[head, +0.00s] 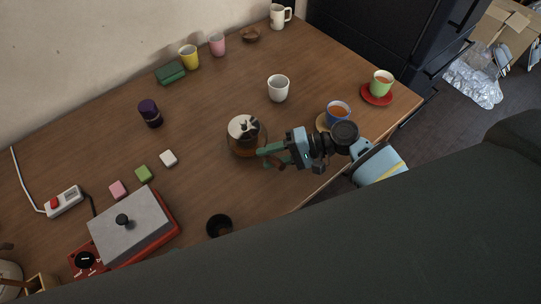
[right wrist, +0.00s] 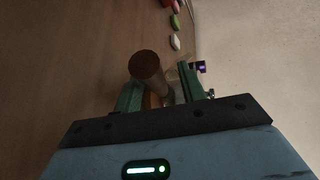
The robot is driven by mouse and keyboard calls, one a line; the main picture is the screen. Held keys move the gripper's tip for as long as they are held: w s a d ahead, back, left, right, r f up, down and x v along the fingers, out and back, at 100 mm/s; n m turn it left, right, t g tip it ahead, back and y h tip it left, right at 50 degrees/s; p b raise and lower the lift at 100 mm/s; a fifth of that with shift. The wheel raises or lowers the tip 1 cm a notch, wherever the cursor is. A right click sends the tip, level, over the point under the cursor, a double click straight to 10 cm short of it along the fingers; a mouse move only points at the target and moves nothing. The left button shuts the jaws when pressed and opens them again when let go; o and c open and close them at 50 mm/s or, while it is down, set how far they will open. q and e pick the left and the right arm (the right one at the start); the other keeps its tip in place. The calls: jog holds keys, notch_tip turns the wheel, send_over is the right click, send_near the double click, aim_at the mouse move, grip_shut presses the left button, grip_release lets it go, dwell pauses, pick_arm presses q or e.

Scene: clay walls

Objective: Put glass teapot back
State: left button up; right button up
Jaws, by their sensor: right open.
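The glass teapot (head: 238,149), with a shiny lid and brown contents, stands on the wooden table (head: 200,105) near the middle. My right gripper (head: 268,157) reaches in from the right, open, with its fingers at the right side of the teapot. In the right wrist view, a brown rod with a round end (right wrist: 147,66), which looks like the teapot's handle, lies between the open fingers of the gripper (right wrist: 160,88). Whether a finger touches it I cannot tell. The teapot's glass body is mostly hidden there. My left gripper is not in view.
A black round cup (head: 219,225) is near the front edge.

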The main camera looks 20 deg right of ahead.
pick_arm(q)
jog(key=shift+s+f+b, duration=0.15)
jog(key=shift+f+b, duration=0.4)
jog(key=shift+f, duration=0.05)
pick_arm(e)
jog(key=v, duration=1.1)
jog(key=shift+d+r, duration=0.15)
jog(key=shift+d, duration=0.15)
jog(key=shift+s, duration=0.1)
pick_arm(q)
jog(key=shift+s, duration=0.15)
